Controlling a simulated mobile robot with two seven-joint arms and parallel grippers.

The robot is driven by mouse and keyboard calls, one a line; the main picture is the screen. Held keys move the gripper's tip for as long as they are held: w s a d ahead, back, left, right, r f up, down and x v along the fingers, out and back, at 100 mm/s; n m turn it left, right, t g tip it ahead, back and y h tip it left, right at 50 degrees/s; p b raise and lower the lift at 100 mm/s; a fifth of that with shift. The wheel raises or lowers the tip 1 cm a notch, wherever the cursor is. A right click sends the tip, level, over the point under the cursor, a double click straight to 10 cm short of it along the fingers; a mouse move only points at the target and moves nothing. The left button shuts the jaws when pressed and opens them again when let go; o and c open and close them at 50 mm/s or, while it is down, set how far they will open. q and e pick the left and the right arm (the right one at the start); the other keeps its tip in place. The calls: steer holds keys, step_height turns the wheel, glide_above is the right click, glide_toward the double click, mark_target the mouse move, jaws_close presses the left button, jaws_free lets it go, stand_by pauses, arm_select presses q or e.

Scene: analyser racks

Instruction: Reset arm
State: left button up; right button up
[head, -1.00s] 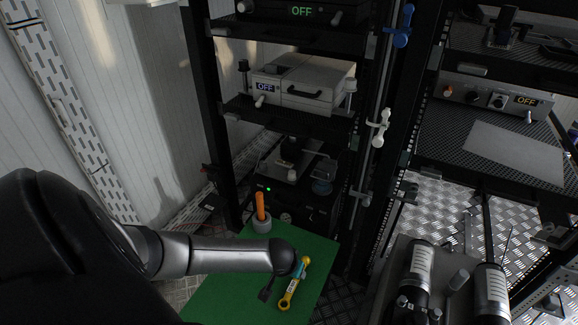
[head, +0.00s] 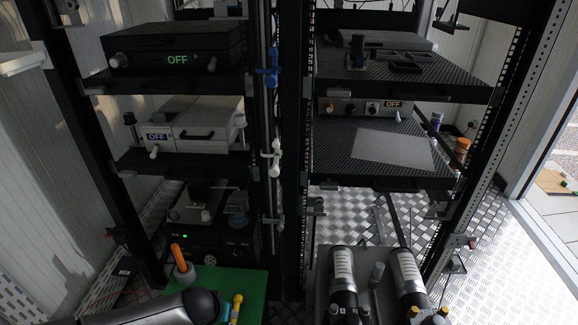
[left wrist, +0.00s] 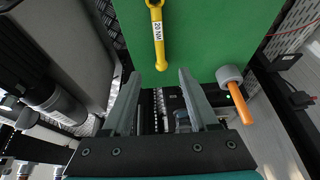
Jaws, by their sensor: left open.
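My left gripper (left wrist: 160,75) is open in the left wrist view, with nothing between its two fingers. A yellow torque wrench marked "20 NM" (left wrist: 158,38) lies on a green surface (left wrist: 205,35) beyond the fingertips, apart from them. In the head view my left arm comes in at the bottom left, and its gripper cannot be made out there. The wrench (head: 236,307) shows partly beside the arm on the green surface (head: 252,284). My right gripper is in neither view.
Black racks with instruments reading OFF, including a white box (head: 205,133), stand ahead. Two cylinders (head: 343,275) (head: 405,275) stand at the lower right. Metal floor (head: 490,250) shows at right.

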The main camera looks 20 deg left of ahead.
arm_select(q)
steer(key=s+f+m+p, duration=0.1)
steer(key=s+f, duration=0.1)
steer(key=s, duration=0.1)
steer(key=s+f+m+p, duration=0.1)
steer(key=s+f+p, duration=0.1)
steer(key=s+f, duration=0.1)
steer(key=s+d+f+m+p, duration=0.1)
steer(key=s+f+p, duration=0.1)
steer(key=s+f, duration=0.1)
steer(key=shift+s+f+g, duration=0.15)
steer(key=shift+f+g, duration=0.1)
steer(key=shift+g, duration=0.05)
steer(key=s+d+f+m+p, duration=0.1)
steer(key=s+d+f, duration=0.1)
steer(key=s, duration=0.5)
steer(key=s+d+f+m+g+h+p, duration=0.1)
steer(key=s+d+f, duration=0.1)
steer(key=s+d, duration=0.2)
steer(key=s, duration=0.3)
steer(key=shift+s+d+f+m, duration=0.2)
steer(key=shift+s+d+m, duration=0.1)
steer(key=shift+s+m, duration=0.1)
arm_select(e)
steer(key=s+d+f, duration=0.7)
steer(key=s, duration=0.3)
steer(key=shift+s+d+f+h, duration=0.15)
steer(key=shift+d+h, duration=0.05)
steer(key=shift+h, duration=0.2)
